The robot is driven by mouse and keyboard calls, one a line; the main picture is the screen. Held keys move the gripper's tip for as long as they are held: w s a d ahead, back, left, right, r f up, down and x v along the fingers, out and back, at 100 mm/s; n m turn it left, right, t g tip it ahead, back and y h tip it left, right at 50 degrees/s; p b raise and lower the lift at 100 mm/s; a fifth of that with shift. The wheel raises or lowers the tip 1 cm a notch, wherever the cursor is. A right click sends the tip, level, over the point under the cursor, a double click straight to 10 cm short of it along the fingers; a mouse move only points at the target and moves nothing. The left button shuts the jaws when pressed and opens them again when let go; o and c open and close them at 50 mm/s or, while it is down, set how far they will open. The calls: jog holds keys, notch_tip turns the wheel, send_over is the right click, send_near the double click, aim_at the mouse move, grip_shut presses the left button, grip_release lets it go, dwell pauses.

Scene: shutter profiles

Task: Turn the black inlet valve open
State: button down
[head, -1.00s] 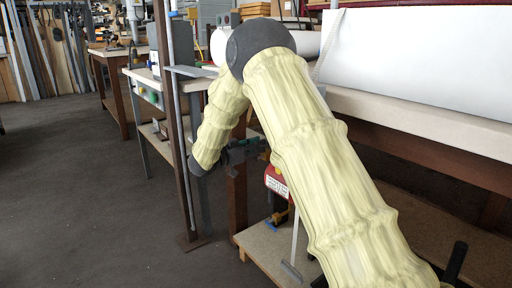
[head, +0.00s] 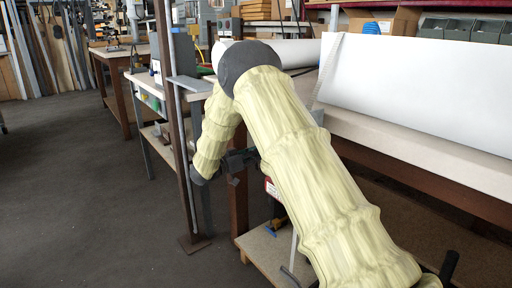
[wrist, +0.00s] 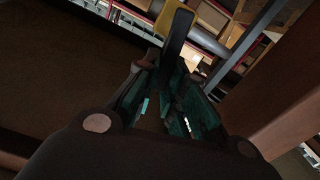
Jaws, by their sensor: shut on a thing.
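In the wrist view, a dark, flat lever (wrist: 176,38), which looks like the black inlet valve's handle, rises from between the teal-lined fingers of my gripper (wrist: 168,78). The gripper is shut on it. The valve's body is hidden behind the fingers and the dark palm. In the head view, my gripper (head: 240,160) is a small dark shape beside the brown post, partly behind my padded arm; the valve cannot be made out there.
A yellow part (wrist: 168,14) lies just beyond the lever. A red labelled object (head: 271,187) shows beside my arm, above a low wooden shelf (head: 262,248). A brown post (head: 238,205) stands close to the gripper. Open floor (head: 90,210) lies to the left.

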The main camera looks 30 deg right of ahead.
jog(key=w+f+n+p, duration=0.4)
jog(key=f+n+p, duration=0.1)
jog(key=n+p, duration=1.1)
jog(key=shift+w+a+f+p, duration=0.2)
jog(key=shift+a+p, duration=0.05)
jog(key=shift+p, duration=0.45)
dwell(0.4)
jog(key=c, duration=1.5)
grip_release()
